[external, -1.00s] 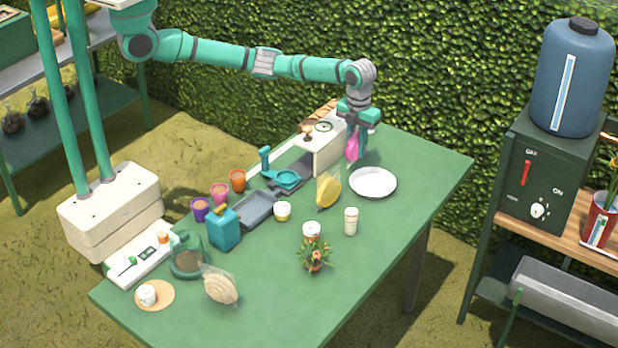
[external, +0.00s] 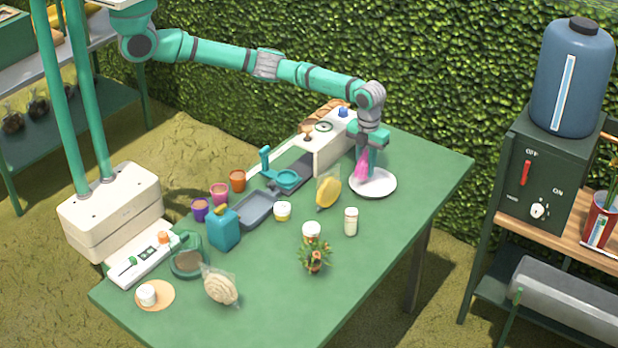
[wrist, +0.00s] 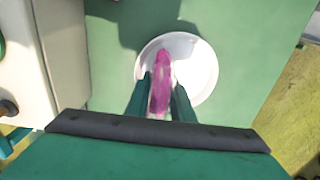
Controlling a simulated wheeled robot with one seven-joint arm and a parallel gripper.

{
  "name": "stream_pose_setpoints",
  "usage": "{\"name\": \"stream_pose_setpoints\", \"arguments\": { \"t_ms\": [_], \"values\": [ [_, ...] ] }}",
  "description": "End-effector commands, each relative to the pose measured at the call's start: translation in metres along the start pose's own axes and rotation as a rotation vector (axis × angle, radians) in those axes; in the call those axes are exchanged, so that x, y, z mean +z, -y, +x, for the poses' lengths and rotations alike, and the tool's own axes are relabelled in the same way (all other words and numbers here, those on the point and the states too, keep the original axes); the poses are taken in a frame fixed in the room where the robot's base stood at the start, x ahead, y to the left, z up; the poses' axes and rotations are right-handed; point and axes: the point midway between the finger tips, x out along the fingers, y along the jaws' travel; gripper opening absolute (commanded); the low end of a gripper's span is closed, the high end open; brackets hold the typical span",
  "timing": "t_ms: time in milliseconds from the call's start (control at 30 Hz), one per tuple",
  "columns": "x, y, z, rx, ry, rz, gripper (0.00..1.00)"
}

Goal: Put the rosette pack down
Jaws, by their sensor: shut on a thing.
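My gripper (external: 366,160) is at the far right part of the green table, pointing down. It is shut on the pink rosette pack (external: 361,167), which hangs between the fingers. In the wrist view the pack (wrist: 160,72) lies lengthwise between the two dark fingers (wrist: 161,92). A white round plate (external: 384,188) is directly below and just beyond the pack. It also shows in the wrist view (wrist: 205,68), with the pack in front of its left part. I cannot tell whether the pack touches the plate.
A white box-like stand (external: 328,150) is close on the left of my gripper. A yellow pack (external: 328,190), a white-capped jar (external: 351,221) and a small plant (external: 315,256) stand nearer. The table (external: 425,190) is clear right of the plate.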

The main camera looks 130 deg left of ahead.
Motion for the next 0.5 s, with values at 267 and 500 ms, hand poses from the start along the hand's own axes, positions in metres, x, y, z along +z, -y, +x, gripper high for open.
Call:
{"name": "stream_pose_setpoints", "arguments": {
  "t_ms": [267, 500],
  "values": [
    [-0.0003, -0.0001, 0.0025, 0.0, -0.001, 0.0, 0.4],
    [0.0, 0.0, 0.0009, 0.0, 0.0, 0.0, 0.4]
  ]
}}
